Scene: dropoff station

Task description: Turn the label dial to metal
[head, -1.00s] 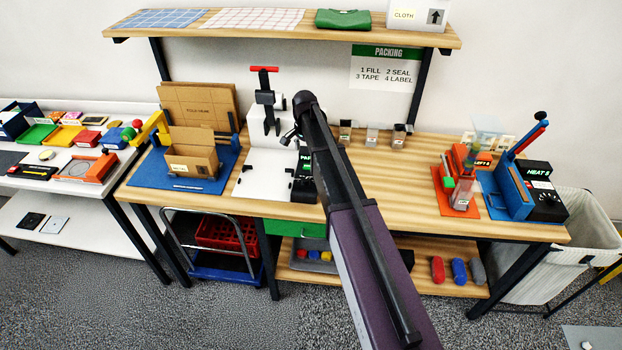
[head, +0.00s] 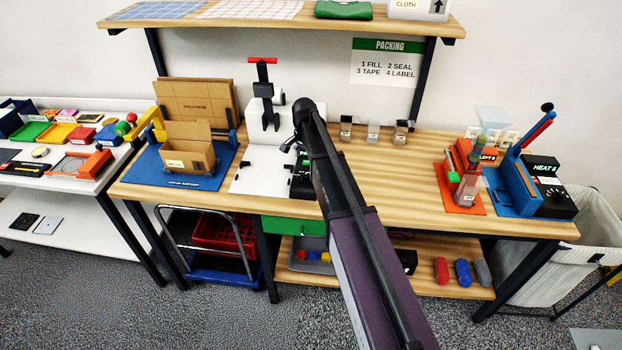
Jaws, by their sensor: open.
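A black label unit (head: 301,186) stands on the workbench at the right edge of a white press machine. It has small green and white lettering on its front, too covered to read. No dial face shows clearly; my arm hides most of this unit. My gripper (head: 291,141) is at the end of my dark arm, above and slightly behind the unit, beside the white machine. Its small dark fingers are open and look empty. I cannot tell whether they touch anything.
The white machine (head: 262,180) with a red-topped lever stands close on the left. An open cardboard box (head: 190,158) sits on a blue mat. A heat sealer (head: 543,185) is at the far right. The bench's middle right is clear.

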